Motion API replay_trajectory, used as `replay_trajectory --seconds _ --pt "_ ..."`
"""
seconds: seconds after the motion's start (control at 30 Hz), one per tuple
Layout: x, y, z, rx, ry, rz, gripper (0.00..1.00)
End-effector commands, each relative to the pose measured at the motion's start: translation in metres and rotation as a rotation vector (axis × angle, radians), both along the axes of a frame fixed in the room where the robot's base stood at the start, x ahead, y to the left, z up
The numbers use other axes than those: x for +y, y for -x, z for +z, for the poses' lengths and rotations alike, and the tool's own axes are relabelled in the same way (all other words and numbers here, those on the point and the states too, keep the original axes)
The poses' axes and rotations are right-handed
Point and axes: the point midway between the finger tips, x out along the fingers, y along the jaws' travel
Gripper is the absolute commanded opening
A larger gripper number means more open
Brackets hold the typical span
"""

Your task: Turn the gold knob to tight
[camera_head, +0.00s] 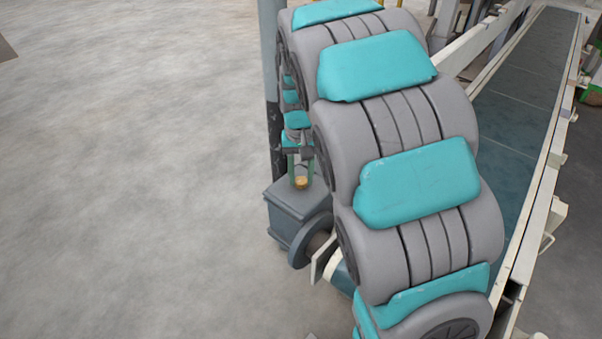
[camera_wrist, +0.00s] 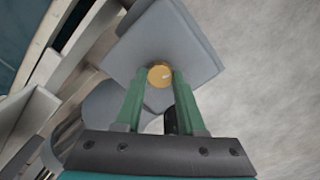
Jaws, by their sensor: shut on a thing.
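The gold knob (camera_wrist: 160,76) is a small round knob on the face of a grey box (camera_wrist: 182,35) in the wrist view. My gripper (camera_wrist: 159,80) has its two green fingers on either side of the knob, shut on it. In the head view the knob (camera_head: 301,182) shows at the ends of the green fingers, on top of the grey box (camera_head: 290,212). A small light mark shows on the knob's face. My arm hides part of the area around the box in the head view.
A grey round flange (camera_head: 309,240) sits beside the box. A dark conveyor belt (camera_head: 515,90) with pale rails runs along the right. A post (camera_head: 271,60) stands behind the box. Open concrete floor (camera_head: 120,180) lies to the left.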

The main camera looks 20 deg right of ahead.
Motion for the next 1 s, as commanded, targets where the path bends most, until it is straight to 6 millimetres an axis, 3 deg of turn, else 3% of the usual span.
replay_trajectory --seconds 1.0 --pt "-0.0004 0.0001 0.0022 0.000 0.000 -0.947 0.00"
